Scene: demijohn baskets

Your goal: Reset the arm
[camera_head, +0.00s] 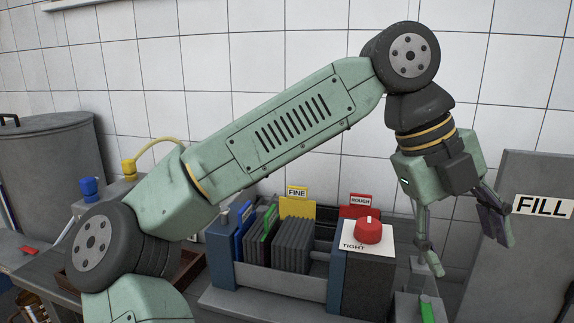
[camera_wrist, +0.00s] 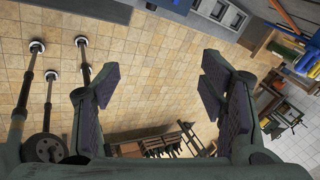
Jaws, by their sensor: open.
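My green arm reaches up and to the right across the head view, and my gripper (camera_head: 468,245) hangs at its end with the fingers pointing down. The two fingers are spread apart with nothing between them. In the wrist view my gripper (camera_wrist: 162,85) also shows open, with a finger on each side and the tiled floor far below between them. No object is held. The arm hides part of the bench and wall behind it.
Below the arm stands a rack (camera_head: 285,280) of grey plates with FINE and ROUGH tags. A red knob (camera_head: 368,230) marked TIGHT sits beside it. A FILL panel (camera_head: 535,207) stands at right, a grey drum (camera_head: 50,160) at left. A wooden rack (camera_wrist: 160,145) shows in the wrist view.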

